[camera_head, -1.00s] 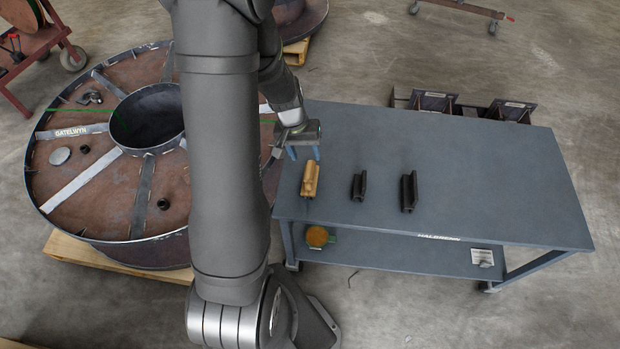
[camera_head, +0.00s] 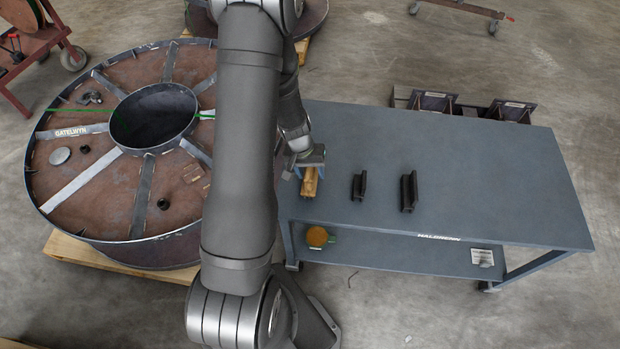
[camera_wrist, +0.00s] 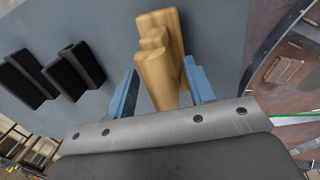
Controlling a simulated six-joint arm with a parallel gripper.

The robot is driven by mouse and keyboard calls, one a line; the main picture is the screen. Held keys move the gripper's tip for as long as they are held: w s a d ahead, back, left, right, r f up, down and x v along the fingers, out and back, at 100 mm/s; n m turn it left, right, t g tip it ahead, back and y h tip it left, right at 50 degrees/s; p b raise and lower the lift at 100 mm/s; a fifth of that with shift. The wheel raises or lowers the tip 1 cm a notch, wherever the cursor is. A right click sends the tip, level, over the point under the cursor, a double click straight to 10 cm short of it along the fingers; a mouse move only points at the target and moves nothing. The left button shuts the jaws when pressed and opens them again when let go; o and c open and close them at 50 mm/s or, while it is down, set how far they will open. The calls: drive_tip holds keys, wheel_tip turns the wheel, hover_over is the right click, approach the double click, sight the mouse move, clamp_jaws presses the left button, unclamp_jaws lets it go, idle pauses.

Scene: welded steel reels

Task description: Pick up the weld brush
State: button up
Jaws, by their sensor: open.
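The weld brush appears to be the tan, wooden-looking piece (camera_head: 309,183) lying near the left end of the blue-grey table; no bristles are clear to me. My gripper (camera_head: 309,168) is over its far end, which it partly hides in the head view. In the wrist view the tan piece (camera_wrist: 160,55) extends between the two blue fingers of my gripper (camera_wrist: 160,88). The fingers are apart, with a gap on the left side and the right finger close to the piece. I cannot tell whether they touch it.
Two dark angled pieces, one smaller (camera_head: 358,186) and one larger (camera_head: 408,191), stand to the right on the table (camera_head: 480,180). A large steel reel (camera_head: 70,185) is close on the left. The table's right half is clear. A round orange item (camera_head: 317,236) lies on the lower shelf.

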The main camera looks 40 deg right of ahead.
clamp_jaws()
drive_tip(key=shift+r, duration=0.1)
drive_tip(key=shift+r, duration=0.45)
wheel_tip(320, 180, up, 3)
drive_tip(key=shift+r, duration=0.15)
drive_tip(key=s+d+r, duration=0.1)
drive_tip(key=s+r, duration=0.5)
drive_tip(key=s, duration=0.5)
drive_tip(key=shift+s+d+r, duration=0.25)
drive_tip(key=shift+d+r, duration=0.1)
drive_tip(key=shift+d, duration=0.05)
